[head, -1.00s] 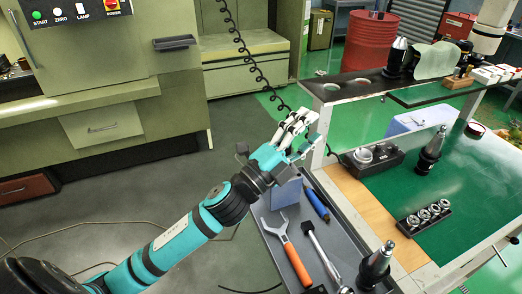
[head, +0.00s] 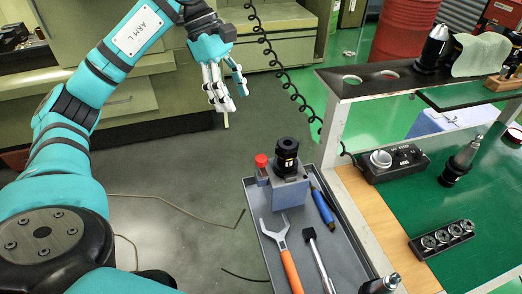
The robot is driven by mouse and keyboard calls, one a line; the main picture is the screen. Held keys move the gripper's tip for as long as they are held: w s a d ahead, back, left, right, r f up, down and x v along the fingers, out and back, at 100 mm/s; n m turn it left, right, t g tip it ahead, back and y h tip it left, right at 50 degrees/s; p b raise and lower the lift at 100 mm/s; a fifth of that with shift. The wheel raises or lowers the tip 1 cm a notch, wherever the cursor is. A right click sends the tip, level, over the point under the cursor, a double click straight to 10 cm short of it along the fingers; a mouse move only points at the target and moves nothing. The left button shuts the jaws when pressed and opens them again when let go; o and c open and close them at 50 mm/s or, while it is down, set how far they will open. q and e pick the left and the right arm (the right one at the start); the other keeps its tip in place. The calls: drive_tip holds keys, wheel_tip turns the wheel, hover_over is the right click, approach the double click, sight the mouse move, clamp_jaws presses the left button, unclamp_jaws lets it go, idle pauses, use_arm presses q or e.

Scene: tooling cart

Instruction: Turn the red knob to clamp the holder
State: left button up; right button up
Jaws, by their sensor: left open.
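The red knob (head: 261,160) sticks up at the left side of a blue-grey block (head: 288,192) on the grey tray. A black tool holder (head: 286,158) stands upright in the top of the block, to the right of the knob. My left gripper (head: 230,103) is open and empty, with its pale fingers pointing down. In the picture it is above and to the left of the knob, clearly apart from it. My right gripper is not in view.
A coiled black cable (head: 284,82) hangs behind. The green-topped cart (head: 405,208) stands at right. Floor left of the tray is mostly clear.

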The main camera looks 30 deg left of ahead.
sight(260, 157)
use_arm(q)
drive_tip(key=p+x, duration=0.2)
drive_tip(key=x, duration=1.3)
drive_tip(key=shift+s+d+r, duration=0.1)
drive_tip(key=shift+d, duration=0.05)
drive_tip(key=shift+d+f, duration=0.25)
drive_tip(key=shift+f, duration=0.4)
clamp_jaws()
